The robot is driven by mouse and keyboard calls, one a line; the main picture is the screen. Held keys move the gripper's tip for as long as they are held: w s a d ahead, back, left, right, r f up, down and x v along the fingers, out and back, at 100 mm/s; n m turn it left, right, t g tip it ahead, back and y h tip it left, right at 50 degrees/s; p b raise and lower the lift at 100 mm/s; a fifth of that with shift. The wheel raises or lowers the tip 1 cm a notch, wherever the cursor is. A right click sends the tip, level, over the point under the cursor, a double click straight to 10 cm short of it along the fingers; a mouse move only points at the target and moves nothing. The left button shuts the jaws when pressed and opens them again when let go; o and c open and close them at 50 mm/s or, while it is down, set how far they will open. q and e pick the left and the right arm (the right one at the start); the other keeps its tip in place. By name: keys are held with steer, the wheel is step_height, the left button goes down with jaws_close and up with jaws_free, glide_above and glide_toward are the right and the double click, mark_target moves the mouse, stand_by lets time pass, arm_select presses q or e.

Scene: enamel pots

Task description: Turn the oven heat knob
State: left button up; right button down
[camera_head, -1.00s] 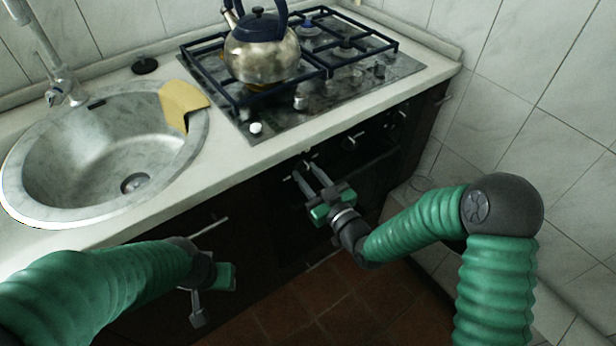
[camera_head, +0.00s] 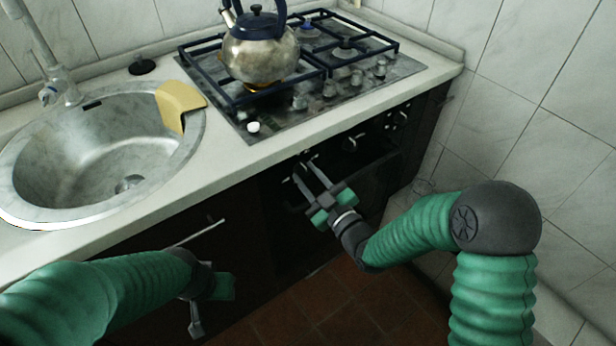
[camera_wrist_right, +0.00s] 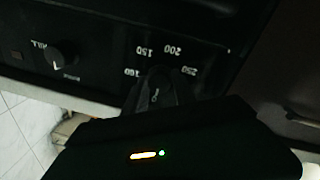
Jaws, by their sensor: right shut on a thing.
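The oven's black control panel (camera_head: 372,138) runs under the counter's front edge. My right gripper (camera_head: 308,163) reaches its left end and is shut on the oven heat knob (camera_wrist_right: 157,84). In the right wrist view the fingers (camera_wrist_right: 157,98) close around this knob. White numbers, including 150, 200 and 250, ring it. The fingers hide much of the knob. My left gripper (camera_head: 210,302) hangs low at the left in front of the dark cabinets, away from the knob. Its fingers are too dim and partly turned away to read.
Another knob (camera_wrist_right: 64,56) with white lettering sits beside the gripped one in the wrist view. The oven door handle (camera_head: 372,166) lies below the panel. A kettle (camera_head: 260,55) stands on the gas hob (camera_head: 345,85). A sink (camera_head: 100,150) with a yellow cloth (camera_head: 178,100) is at left.

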steer(key=c, duration=1)
jaws_free()
steer(key=shift+c, duration=0.2)
steer(key=p+v, duration=0.8)
steer(key=v, duration=0.9)
steer(key=shift+w+f, duration=0.15)
